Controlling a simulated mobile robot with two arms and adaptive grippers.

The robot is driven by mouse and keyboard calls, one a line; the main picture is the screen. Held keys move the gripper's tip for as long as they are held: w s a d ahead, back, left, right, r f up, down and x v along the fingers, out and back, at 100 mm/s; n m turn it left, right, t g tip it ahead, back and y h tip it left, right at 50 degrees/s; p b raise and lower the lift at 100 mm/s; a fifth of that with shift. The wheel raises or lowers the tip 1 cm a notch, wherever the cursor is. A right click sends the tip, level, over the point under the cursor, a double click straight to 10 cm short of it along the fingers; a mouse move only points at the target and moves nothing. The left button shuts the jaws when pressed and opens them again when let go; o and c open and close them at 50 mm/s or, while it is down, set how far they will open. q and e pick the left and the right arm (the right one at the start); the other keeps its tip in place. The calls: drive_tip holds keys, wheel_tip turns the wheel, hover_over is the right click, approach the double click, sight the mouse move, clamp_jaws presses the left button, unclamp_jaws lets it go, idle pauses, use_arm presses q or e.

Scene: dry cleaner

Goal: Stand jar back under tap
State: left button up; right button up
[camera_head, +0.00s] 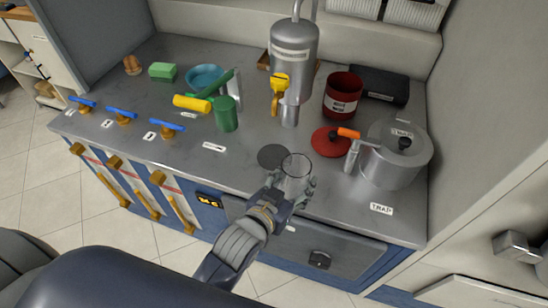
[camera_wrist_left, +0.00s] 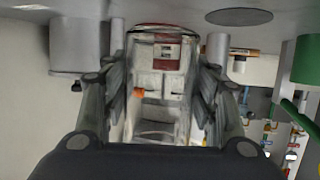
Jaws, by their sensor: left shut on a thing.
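My left gripper (camera_head: 291,186) is shut on a clear glass jar (camera_head: 297,166) near the front of the steel counter. The jar also shows between the fingers in the left wrist view (camera_wrist_left: 158,95). A grey metal tank (camera_head: 294,48) stands at the back, with a yellow tap handle (camera_head: 279,88) and a downward metal spout (camera_head: 290,112). The jar is in front of the spout, apart from it. A dark round disc (camera_head: 272,157) lies on the counter just left of the jar. I cannot tell whether the jar touches the counter. My right gripper is out of view.
A steel pot (camera_head: 397,158) labelled TRAP and a red lid (camera_head: 327,142) are right of the jar. A red can (camera_head: 342,95) stands behind. A green cylinder (camera_head: 226,115) and blue-handled valves (camera_head: 167,124) are left.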

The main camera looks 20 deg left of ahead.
use_arm(q)
drive_tip(key=shift+w+a+r, duration=0.1)
drive_tip(key=shift+w+a, duration=0.1)
drive_tip(key=shift+w, duration=0.2)
drive_tip(key=w+a, duration=0.3)
drive_tip(key=w, duration=0.1)
drive_tip(key=w+a+f+p, duration=0.1)
drive_tip(key=w+a, duration=0.1)
drive_tip(key=w, duration=0.2)
drive_tip(key=w+a+p, duration=0.1)
drive_tip(key=w+a, duration=0.2)
drive_tip(key=w, duration=0.1)
drive_tip(key=shift+a+f, duration=0.25)
drive_tip(key=shift+a, duration=0.1)
drive_tip(key=shift+w+a+f, duration=0.1)
drive_tip(key=shift+f, duration=1.7)
drive_tip(key=o, duration=0.8)
drive_tip(key=shift+f, duration=0.15)
drive_tip(key=o, duration=0.4)
